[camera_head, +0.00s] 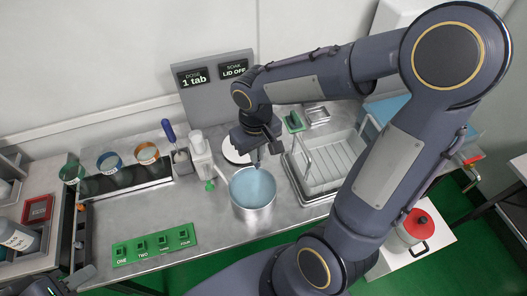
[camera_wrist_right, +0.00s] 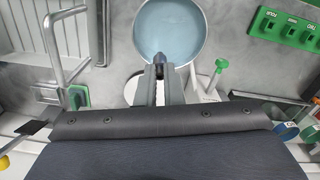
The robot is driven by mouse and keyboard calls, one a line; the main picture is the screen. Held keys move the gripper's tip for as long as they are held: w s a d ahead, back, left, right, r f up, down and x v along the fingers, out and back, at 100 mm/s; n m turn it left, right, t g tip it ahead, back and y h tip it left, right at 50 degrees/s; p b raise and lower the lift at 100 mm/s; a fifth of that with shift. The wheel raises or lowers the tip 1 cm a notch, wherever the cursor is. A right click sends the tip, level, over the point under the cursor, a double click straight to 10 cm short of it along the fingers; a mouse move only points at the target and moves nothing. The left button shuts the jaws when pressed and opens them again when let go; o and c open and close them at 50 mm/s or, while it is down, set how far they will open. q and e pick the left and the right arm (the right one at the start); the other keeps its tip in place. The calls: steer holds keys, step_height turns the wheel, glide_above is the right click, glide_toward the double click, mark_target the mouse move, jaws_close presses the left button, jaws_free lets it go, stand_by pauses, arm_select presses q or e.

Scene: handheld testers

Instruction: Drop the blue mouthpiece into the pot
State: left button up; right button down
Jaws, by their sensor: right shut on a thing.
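The pot (camera_head: 252,205) stands on the steel counter, uncovered, with pale blue liquid inside; it also shows in the wrist view (camera_wrist_right: 140,25). My right gripper (camera_head: 262,160) is above the pot's back edge, pointing down. In the wrist view my right gripper (camera_wrist_right: 158,68) is shut, its fingertips over the pot's near rim. A small dark bluish piece shows between the tips, probably the blue mouthpiece (camera_wrist_right: 159,58); most of it is hidden by the fingers. My left gripper (camera_head: 78,277) is partly in view at the lower left corner, away from the pot; its opening is unclear.
A pale round lid (camera_head: 236,152) lies behind the pot. A dish rack (camera_head: 328,165) stands to its right, a white bottle (camera_head: 200,155) to its left. A green numbered board (camera_head: 153,245) lies front left. Signs (camera_head: 212,75) read "DOSE 1 tab" and "SOAK LID OFF".

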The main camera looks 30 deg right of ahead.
mark_target(257, 166)
steer(key=shift+f, duration=0.2)
step_height(257, 166, down, 6)
steer(key=b, duration=0.5)
steer(key=shift+r, duration=0.2)
steer(key=c, duration=1.5)
jaws_free()
steer(key=shift+r, duration=0.1)
step_height(257, 166, up, 8)
steer(key=shift+f, duration=0.15)
